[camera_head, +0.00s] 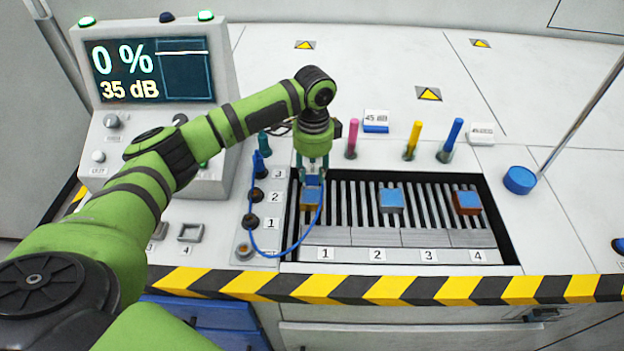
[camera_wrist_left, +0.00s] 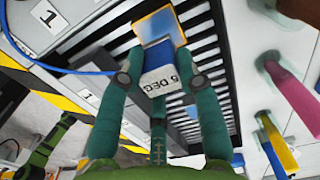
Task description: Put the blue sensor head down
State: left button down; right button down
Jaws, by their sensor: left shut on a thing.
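The blue sensor head (camera_wrist_left: 158,58) is held between the fingers of my left gripper (camera_wrist_left: 158,80) in the left wrist view. Its white label reads "5 DEG", perhaps cut off. In the head view my left gripper (camera_head: 312,172) points down over slot 1 of the slatted rack (camera_head: 345,238) and mostly hides the head. An orange block with a blue top (camera_wrist_left: 157,24) lies just beyond the head; I cannot tell whether they touch. A blue cable (camera_head: 253,215) loops from the socket panel to the gripper. My right gripper is not in view.
Blue-topped blocks stand at slot 2 (camera_head: 391,200) and slot 4 (camera_head: 467,202). Behind the rack are a labelled blue rest (camera_head: 376,128) and upright pink (camera_head: 352,138), yellow (camera_head: 412,140) and blue (camera_head: 451,140) pens. A console (camera_head: 155,100) reads "0 %" and "35 dB".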

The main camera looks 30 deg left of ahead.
aim_at(312, 181)
pick_arm(q)
jog(key=shift+f, duration=2)
jog(key=shift+f, duration=0.1)
jog(key=c, duration=0.9)
grip_release()
jog(key=shift+o, duration=0.2)
notch_tip(312, 181, up, 12)
jog(key=shift+d+r, duration=0.1)
